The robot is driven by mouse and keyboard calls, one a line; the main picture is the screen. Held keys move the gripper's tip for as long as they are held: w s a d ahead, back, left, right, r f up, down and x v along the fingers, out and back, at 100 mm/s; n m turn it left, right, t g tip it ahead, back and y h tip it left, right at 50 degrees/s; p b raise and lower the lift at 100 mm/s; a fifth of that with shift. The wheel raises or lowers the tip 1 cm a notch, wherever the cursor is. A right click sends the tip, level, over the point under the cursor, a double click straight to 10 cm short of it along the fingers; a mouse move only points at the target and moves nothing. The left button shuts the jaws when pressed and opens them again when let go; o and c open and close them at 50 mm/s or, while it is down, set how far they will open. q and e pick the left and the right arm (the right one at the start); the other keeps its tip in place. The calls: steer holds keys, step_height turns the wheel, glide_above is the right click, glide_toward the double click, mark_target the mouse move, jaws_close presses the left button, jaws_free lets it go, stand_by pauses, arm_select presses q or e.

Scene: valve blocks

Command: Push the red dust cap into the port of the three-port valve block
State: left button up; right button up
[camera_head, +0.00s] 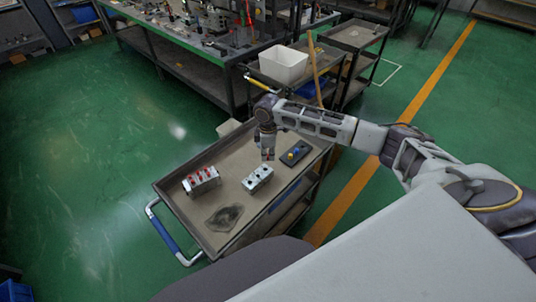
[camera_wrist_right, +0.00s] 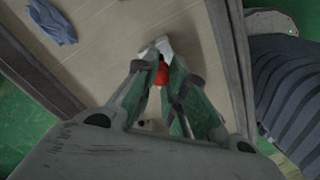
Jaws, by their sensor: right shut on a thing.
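My right gripper (camera_head: 267,156) points down over the grey-topped cart, at the back of the silver valve block (camera_head: 257,179). In the right wrist view the gripper (camera_wrist_right: 162,62) is shut on the red dust cap (camera_wrist_right: 161,75), which shows between the fingers. The silver block has dark ports along its top, too small to count surely. A second silver block (camera_head: 202,181) with several red caps on top stands to its left. In the head view the held cap is too small to make out. My left gripper is not in view.
A dark plate (camera_head: 296,153) with a yellow and blue part lies right of the gripper. A dark crumpled cloth (camera_head: 225,217) lies near the cart's front edge. The cart has a raised rim (camera_head: 181,228). A white bin (camera_head: 283,65) stands on another cart behind.

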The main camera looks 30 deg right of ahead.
steer(key=shift+a, duration=0.45)
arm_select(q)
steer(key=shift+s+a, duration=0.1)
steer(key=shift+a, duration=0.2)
arm_select(e)
steer(key=shift+w+f+n, duration=0.1)
steer(key=shift+w+n, duration=0.05)
steer(key=shift+n, duration=0.25)
steer(key=shift+a, duration=0.1)
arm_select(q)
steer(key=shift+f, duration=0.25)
arm_select(e)
steer(key=shift+f, duration=0.15)
